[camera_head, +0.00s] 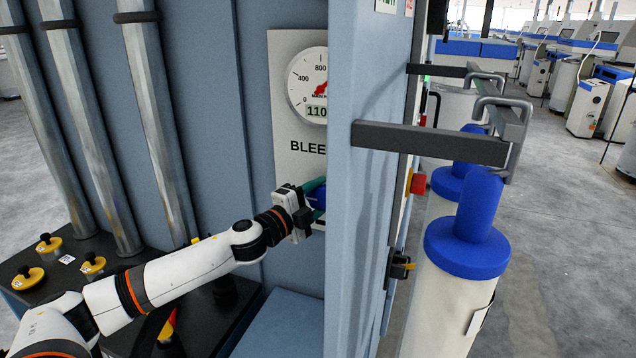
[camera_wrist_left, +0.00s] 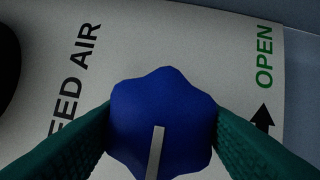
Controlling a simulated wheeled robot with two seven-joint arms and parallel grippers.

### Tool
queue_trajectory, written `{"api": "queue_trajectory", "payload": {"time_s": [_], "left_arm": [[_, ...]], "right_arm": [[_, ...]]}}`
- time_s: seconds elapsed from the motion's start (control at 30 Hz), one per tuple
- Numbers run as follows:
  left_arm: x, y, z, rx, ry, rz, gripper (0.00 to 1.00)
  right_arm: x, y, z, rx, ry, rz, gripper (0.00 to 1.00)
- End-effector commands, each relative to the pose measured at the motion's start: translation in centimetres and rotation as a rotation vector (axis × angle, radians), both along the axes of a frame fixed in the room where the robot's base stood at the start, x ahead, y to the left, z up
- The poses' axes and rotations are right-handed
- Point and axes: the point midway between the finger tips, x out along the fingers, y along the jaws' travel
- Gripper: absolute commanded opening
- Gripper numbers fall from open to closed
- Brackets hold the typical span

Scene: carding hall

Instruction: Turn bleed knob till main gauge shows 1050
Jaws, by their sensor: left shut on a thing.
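The blue lobed bleed knob (camera_wrist_left: 160,112) with a white pointer line fills the middle of the left wrist view. It sits on a white panel (camera_wrist_left: 200,45) lettered "EED AIR" and, in green, "OPEN" with a black arrow. My left gripper (camera_wrist_left: 160,140) has its green fingers shut on the knob, one on each side. In the head view the knob (camera_head: 318,197) shows only in part at my left gripper (camera_head: 312,200). The main gauge (camera_head: 309,85) is partly hidden by a blue-grey post. Its display reads "110", with the rest cut off. My right gripper is not in view.
The blue-grey post (camera_head: 352,190) stands close right of the knob. Grey brackets (camera_head: 430,141) stick out from it. Blue-capped white cylinders (camera_head: 468,245) stand further right. Metal pipes (camera_head: 160,120) rise at left from a black base with yellow knobs (camera_head: 92,264).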

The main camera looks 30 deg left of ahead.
Motion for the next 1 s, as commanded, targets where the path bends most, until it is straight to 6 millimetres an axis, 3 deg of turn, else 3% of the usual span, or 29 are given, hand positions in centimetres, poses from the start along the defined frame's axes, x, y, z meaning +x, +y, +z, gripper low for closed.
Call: {"api": "queue_trajectory", "payload": {"time_s": [0.03, 0.33, 0.97, 1.0], "left_arm": [[0.0, 0.1, 0.6, 0.034, 0.01, 0.001, 0.3], [0.0, 0.0, 0.3, 0.18, 0.043, 0.001, 0.3], [0.0, 0.0, 0.0, 0.232, 0.056, 0.001, 0.3], [0.0, 0.0, 0.0, 0.232, 0.056, 0.001, 0.54]], "right_arm": [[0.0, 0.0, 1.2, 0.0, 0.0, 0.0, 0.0], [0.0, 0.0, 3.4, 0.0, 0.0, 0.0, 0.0], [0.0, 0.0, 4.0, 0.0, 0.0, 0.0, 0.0], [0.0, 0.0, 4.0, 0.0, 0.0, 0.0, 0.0]]}}
